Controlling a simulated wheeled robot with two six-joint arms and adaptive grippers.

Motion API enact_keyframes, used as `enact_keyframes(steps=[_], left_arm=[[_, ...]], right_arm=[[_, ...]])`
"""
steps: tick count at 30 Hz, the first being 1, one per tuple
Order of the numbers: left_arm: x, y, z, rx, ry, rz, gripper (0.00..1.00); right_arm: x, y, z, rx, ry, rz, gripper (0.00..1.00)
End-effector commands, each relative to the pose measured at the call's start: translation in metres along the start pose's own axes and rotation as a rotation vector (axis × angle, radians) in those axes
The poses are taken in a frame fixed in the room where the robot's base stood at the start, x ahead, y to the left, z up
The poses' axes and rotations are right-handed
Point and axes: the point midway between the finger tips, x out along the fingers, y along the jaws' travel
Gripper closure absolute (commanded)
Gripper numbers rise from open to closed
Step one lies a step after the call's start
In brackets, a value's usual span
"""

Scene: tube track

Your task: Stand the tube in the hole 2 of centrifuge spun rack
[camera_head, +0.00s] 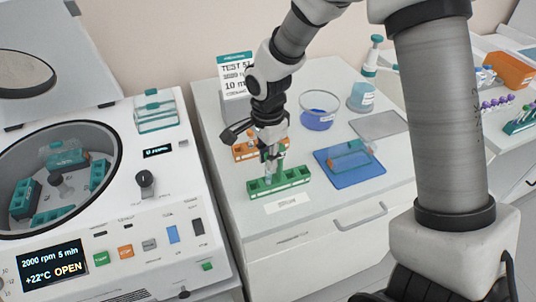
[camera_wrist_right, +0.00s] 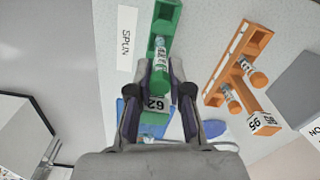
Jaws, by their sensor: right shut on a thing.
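The green rack (camera_head: 292,180) stands on the white cabinet top behind a white label card (camera_head: 288,202). The card reads SPUN in the wrist view (camera_wrist_right: 127,38), where the green rack (camera_wrist_right: 165,15) is at the top. My right gripper (camera_head: 272,160) points down over the rack's middle-left part. It is shut on a tube (camera_wrist_right: 161,50) with a green cap and a white printed label. The tube's lower end overlaps the rack; I cannot tell whether it is inside a hole or above it. My left gripper is not in view.
An orange rack (camera_wrist_right: 238,62) holding tubes stands close behind the green rack. A blue mat (camera_head: 362,180), a glass bowl (camera_head: 320,108) and a grey pad (camera_head: 378,125) lie to the right. The open centrifuge (camera_head: 150,225) stands left. The cabinet's front edge is clear.

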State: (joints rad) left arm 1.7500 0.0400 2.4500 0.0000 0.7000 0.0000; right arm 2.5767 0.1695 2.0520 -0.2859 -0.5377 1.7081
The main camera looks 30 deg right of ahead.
Motion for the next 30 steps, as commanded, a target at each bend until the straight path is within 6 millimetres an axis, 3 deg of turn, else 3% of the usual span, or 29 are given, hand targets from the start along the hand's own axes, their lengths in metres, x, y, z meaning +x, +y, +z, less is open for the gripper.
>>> enact_keyframes(steps=[9, 10, 12, 30], left_arm=[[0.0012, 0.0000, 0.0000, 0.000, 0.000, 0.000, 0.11], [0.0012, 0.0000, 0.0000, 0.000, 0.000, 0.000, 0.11], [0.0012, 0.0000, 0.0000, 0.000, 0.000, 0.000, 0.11], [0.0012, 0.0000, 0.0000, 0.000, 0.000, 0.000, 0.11]], right_arm=[[0.0023, 0.0000, 0.0000, 0.000, 0.000, 0.000, 0.99], [0.0023, 0.0000, 0.0000, 0.000, 0.000, 0.000, 0.74], [0.0023, 0.0000, 0.0000, 0.000, 0.000, 0.000, 0.52], [0.0015, -0.0002, 0.0000, 0.000, 0.000, -0.001, 0.52]])
